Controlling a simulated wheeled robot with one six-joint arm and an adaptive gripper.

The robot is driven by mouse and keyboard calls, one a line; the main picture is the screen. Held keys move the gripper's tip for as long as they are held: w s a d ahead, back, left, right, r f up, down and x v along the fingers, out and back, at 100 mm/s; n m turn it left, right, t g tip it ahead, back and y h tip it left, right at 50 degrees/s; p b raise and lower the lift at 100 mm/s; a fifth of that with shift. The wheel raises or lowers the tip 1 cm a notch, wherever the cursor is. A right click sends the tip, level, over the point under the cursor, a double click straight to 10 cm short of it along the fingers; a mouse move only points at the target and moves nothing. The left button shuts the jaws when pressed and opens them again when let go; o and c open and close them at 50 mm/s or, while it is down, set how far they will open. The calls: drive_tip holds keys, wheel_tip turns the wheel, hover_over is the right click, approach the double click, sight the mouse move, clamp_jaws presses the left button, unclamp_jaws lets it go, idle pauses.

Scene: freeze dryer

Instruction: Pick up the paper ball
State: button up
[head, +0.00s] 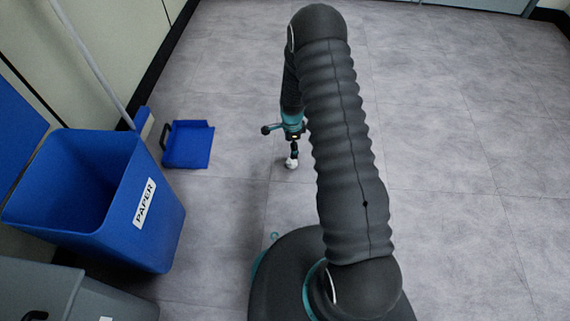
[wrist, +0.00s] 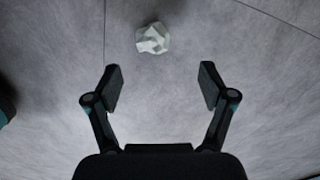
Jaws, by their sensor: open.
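The paper ball (head: 291,164) is small, white and crumpled. It lies on the grey tiled floor, and in the head view it shows just below my gripper (head: 293,150). In the wrist view the paper ball (wrist: 153,38) is near the top, a little left of centre. My gripper (wrist: 161,88) is open and empty in the wrist view, its two fingers spread apart. The ball shows beyond the fingertips and is not between them. I cannot tell the exact height of the fingertips above the floor.
A blue bin (head: 150,235) labelled PAPER stands at the left with its lid open. A blue dustpan (head: 188,145) lies behind it, near a broom handle (head: 95,65) at the wall. A grey bin (head: 70,290) stands at lower left. The floor to the right is clear.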

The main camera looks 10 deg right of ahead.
sight(292, 162)
wheel_tip(292, 162, down, 4)
drive_tip(key=shift+a+r, duration=0.1)
drive_tip(key=shift+r, duration=0.15)
drive_tip(key=shift+s+f+b, duration=0.2)
drive_tip(key=shift+f+b, duration=0.1)
drive_tip(key=shift+f, duration=0.9)
drive_tip(key=shift+s+f+b, duration=0.2)
drive_tip(key=shift+f+b, duration=0.1)
drive_tip(key=shift+f, duration=1.3)
drive_tip(key=shift+c, duration=0.2)
drive_tip(key=c, duration=0.8)
